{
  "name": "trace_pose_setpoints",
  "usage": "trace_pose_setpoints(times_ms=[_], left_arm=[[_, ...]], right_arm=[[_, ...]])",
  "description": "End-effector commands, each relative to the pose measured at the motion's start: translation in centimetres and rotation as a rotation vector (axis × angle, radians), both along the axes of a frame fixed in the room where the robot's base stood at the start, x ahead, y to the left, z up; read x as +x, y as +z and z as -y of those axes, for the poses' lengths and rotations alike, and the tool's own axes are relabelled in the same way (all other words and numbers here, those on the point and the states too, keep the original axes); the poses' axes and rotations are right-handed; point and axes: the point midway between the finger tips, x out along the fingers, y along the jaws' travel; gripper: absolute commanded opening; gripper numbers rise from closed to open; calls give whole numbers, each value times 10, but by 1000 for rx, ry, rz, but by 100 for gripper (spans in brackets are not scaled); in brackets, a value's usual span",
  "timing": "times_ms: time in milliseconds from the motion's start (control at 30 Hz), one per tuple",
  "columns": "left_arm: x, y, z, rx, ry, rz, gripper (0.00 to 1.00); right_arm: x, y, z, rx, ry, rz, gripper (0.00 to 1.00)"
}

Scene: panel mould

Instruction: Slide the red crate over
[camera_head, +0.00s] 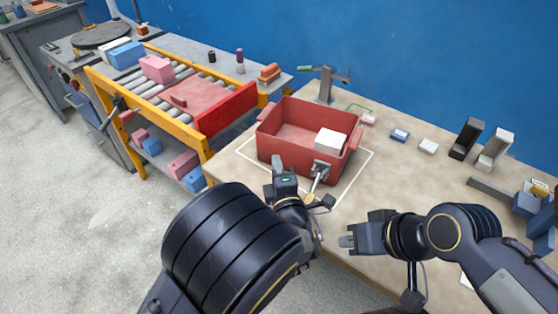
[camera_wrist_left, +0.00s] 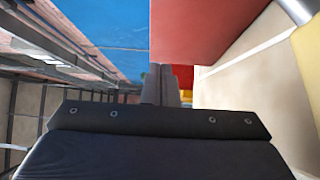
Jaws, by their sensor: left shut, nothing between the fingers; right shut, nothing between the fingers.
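The red crate (camera_head: 280,150) stands upright on the workbench, with a white block (camera_head: 330,140) inside at its right. White lines on the bench show at the crate's left, front and right. My left gripper (camera_head: 278,165) is shut and empty, close to the crate's front left side. In the left wrist view its closed fingers (camera_wrist_left: 161,84) appear beside the red crate wall (camera_wrist_left: 195,30); I cannot tell whether they touch it. My right gripper (camera_head: 346,240) is shut and empty over the bench's front edge, pointing left and apart from the crate.
A grey metal fitting (camera_head: 320,170) is at the crate's front, right of my left gripper. A roller conveyor with a yellow frame (camera_head: 160,138) and red end board (camera_head: 228,110) stands left. A clamp stand (camera_head: 325,85) is behind. Small blocks and dark holders (camera_head: 466,140) occupy the right.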

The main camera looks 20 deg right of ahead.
Motion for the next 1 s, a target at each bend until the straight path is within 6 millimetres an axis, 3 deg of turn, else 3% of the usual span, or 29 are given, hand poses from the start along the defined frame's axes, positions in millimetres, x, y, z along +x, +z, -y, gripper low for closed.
trace_pose_setpoints(times_ms=[500,900,1000], left_arm=[[-87,1,-4,1,-4,-2,0],[-99,-1,-6,0,2,-3,0],[-93,-5,-20,-10,59,-58,0]], right_arm=[[0,23,0,0,0,0,0],[0,25,0,0,0,0,0],[0,24,0,0,0,0,0]])
